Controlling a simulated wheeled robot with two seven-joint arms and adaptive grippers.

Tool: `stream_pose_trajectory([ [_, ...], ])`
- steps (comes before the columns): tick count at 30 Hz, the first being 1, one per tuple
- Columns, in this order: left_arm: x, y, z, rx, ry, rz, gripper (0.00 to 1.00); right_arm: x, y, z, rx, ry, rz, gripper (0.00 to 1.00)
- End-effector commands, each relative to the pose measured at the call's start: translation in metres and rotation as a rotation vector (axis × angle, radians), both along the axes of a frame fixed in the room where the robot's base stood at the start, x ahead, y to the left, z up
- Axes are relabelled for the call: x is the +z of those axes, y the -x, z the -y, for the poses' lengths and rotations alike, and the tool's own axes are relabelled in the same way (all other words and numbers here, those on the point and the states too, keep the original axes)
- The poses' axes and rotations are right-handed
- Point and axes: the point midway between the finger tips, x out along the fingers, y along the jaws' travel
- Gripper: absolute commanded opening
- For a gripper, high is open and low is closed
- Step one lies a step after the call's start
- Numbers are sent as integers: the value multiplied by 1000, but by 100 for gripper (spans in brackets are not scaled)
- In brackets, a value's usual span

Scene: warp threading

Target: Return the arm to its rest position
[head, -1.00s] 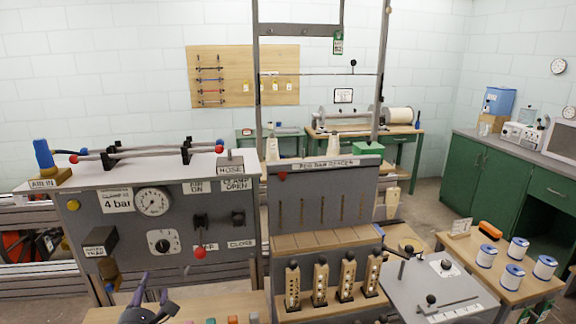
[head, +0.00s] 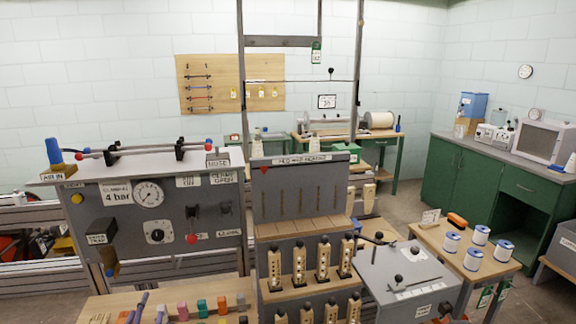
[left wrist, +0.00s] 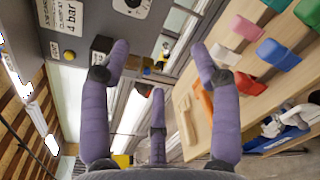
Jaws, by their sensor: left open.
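My left gripper (head: 150,306) shows only as purple fingers at the bottom edge of the head view, in front of the grey control panel (head: 215,247) and over the wooden table. In the left wrist view its purple fingers (left wrist: 160,75) are spread wide with nothing between them. The panel carries a pressure gauge (head: 148,193) and a red-knobbed lever (head: 192,238). The rest of the left arm is hidden below the head view. I do not see my right gripper.
Coloured blocks (head: 202,307) stand on the wooden table (left wrist: 245,90) close to my left gripper. A grey rack (head: 290,195) with wooden pieces stands right of the panel. White-and-blue spools (head: 473,258) stand on a side table at the right.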

Motion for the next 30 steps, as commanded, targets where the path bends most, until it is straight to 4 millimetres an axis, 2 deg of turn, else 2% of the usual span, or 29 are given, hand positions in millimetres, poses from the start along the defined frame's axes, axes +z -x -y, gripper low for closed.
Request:
stream_pose_trajectory([
  [5,-26,-5,12,-43,-84,-98,63,5,1,0,0,0,-1,63],
  [10,-60,-7,28,-112,-199,-219,63,11,1,0,0,0,-1,63],
  [16,-124,-1,62,-286,-416,-430,63,21,1,0,0,0,-1,63],
  [23,-198,25,108,-571,-685,-634,63,33,1,0,0,0,-1,63],
  [30,-263,70,154,-926,-936,-756,63,45,1,0,0,0,-1,63],
])
